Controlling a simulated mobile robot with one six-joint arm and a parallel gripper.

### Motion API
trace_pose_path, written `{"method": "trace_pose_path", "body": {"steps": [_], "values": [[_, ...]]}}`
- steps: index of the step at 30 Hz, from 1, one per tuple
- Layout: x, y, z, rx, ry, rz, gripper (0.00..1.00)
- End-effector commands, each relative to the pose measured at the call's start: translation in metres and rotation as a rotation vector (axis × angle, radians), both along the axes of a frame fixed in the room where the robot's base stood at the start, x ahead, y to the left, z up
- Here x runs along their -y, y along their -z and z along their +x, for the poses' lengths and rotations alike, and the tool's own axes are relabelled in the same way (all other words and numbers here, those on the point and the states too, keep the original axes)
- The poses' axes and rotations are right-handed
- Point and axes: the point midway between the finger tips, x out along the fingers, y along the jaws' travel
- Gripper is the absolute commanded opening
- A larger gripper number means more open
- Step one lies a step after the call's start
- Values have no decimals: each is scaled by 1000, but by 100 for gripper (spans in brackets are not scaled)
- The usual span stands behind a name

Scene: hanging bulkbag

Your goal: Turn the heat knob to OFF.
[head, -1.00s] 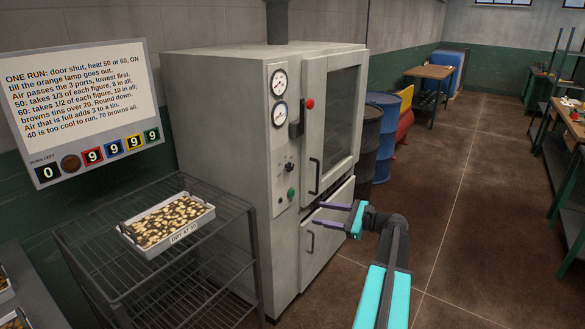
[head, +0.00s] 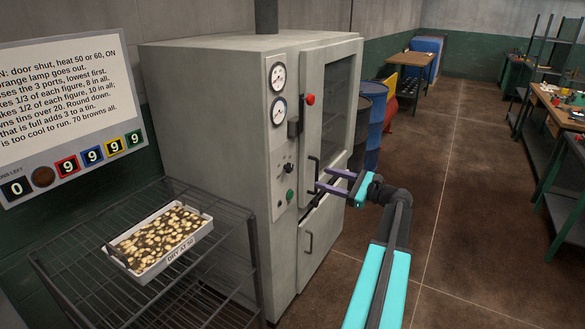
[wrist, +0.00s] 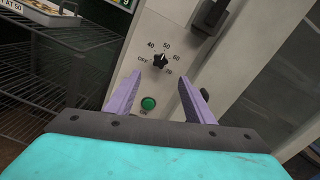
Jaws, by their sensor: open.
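The heat knob (head: 289,168) is a small black knob on the front panel of the grey oven cabinet (head: 215,150). In the wrist view the knob (wrist: 160,60) sits in a ring of marks reading OFF, 40, 50, 60 and 70. In the wrist view the knob shows beyond and between the open fingertips (wrist: 160,75).
A green button (wrist: 149,103) sits just below the knob. A black latch (head: 294,129) and a door handle (head: 314,176) stick out nearby. A wire rack (head: 150,285) with a tray of nuts (head: 125,262) stands left. The floor (head: 455,200) at right is open.

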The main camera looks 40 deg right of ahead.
Motion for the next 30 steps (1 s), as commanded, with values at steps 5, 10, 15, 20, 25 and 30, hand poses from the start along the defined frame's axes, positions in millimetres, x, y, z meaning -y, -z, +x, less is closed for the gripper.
{"method": "trace_pose_path", "body": {"steps": [5,10,15,20,25,30], "values": [[2,0,-2,0,3,0,48],[4,0,-3,0,6,0,48],[4,0,1,-1,8,0,48],[1,-1,14,-1,9,1,48],[-4,-1,36,0,8,1,48],[-10,-1,59,-1,9,1,48]]}}
